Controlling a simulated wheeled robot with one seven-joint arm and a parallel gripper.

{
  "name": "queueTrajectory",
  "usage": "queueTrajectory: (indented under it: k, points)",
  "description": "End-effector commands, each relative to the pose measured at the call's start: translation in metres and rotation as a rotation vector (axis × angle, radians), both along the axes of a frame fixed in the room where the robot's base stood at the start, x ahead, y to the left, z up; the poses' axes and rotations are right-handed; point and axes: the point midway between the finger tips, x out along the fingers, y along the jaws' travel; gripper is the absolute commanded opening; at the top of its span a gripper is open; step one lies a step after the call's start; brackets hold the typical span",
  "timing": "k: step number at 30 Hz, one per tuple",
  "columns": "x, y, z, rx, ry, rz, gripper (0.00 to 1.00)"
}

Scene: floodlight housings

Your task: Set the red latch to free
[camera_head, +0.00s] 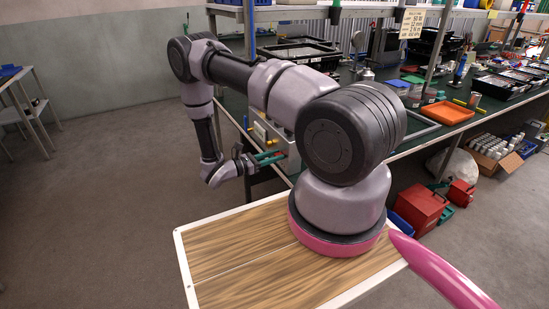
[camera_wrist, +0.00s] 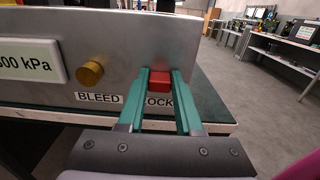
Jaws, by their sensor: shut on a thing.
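The red latch (camera_wrist: 159,81) is a small red block on the front of a grey metal housing (camera_wrist: 115,40) in the wrist view. My gripper (camera_wrist: 160,74) has two green fingers, shut on the red latch from its left and right sides. A label (camera_wrist: 160,101) below the latch reads "OCK", its first letter hidden behind the left finger. In the head view my gripper (camera_head: 282,156) is at the front of the housing (camera_head: 281,129), at the bench's near edge. The latch cannot be made out clearly there.
Left of the latch are a brass knob (camera_wrist: 90,74), a "BLEED" label (camera_wrist: 98,98) and a kPa plate (camera_wrist: 32,64). The housing stands on a green-topped bench (camera_head: 400,145). An orange tray (camera_head: 447,113) lies further right.

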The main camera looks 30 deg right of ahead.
Motion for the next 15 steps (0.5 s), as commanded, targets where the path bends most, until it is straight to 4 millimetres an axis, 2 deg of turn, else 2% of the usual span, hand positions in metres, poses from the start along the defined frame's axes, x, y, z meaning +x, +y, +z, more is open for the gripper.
queueTrajectory:
  k: [6, 14, 15]
  points:
    - [0.002, 0.001, 0.032, 0.000, -0.003, 0.004, 0.00]
    - [0.001, 0.001, 0.036, -0.001, -0.004, 0.002, 0.00]
    - [0.001, 0.000, 0.036, -0.001, -0.004, 0.001, 0.38]
